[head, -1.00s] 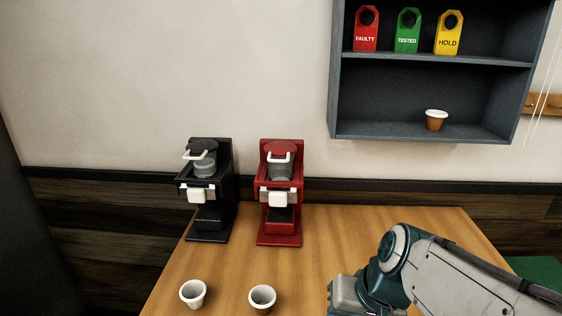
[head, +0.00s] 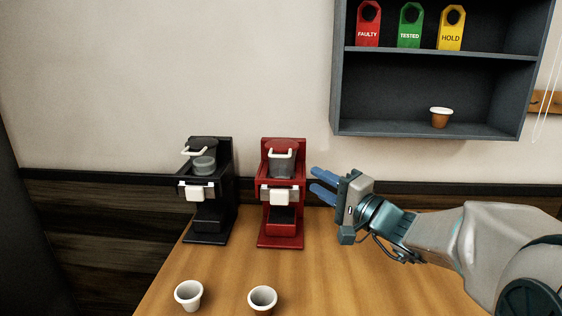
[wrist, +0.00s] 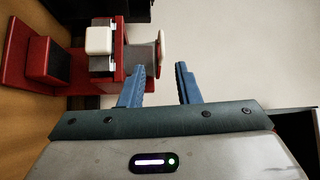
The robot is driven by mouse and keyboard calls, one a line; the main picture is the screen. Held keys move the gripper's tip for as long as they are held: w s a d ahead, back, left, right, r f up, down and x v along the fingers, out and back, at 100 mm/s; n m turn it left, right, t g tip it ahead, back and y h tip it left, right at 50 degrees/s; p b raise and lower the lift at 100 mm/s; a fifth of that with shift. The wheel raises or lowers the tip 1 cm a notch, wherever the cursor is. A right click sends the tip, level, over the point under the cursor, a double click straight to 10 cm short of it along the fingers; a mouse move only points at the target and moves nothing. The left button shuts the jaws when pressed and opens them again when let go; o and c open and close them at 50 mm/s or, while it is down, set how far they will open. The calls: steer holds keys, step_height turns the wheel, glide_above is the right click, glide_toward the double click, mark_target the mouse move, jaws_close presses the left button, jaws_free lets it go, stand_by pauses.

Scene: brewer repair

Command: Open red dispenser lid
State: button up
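The red dispenser (head: 281,222) stands on the table near the wall, and its lid (head: 284,145) with a white handle is tilted up above a grey cup-like holder (head: 282,165). In the wrist view the red dispenser (wrist: 84,90) appears turned sideways, with the white handle (wrist: 162,48) just beyond the fingers. My gripper (head: 318,181) is to the right of the dispenser at about the height of its upper part, blue fingers pointing left. The fingers are apart with nothing between them, as the wrist view shows (wrist: 159,82). They do not appear to touch the dispenser.
A black dispenser (head: 208,225) stands left of the red one. Two white cups (head: 189,294) (head: 262,299) stand at the table front. A wall shelf (head: 400,129) above right holds FAULTY, TESTED and HOLD tags and a brown cup (head: 441,117). The wooden table (head: 330,275) is clear at front right.

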mark_target(282, 157)
steer(key=p+x, duration=0.3)
steer(key=x, duration=1)
steer(key=shift+w+a+r, duration=0.1)
steer(key=shift+w+r, duration=0.1)
steer(key=shift+w, duration=0.25)
steer(key=shift+c, duration=0.3)
jaws_close()
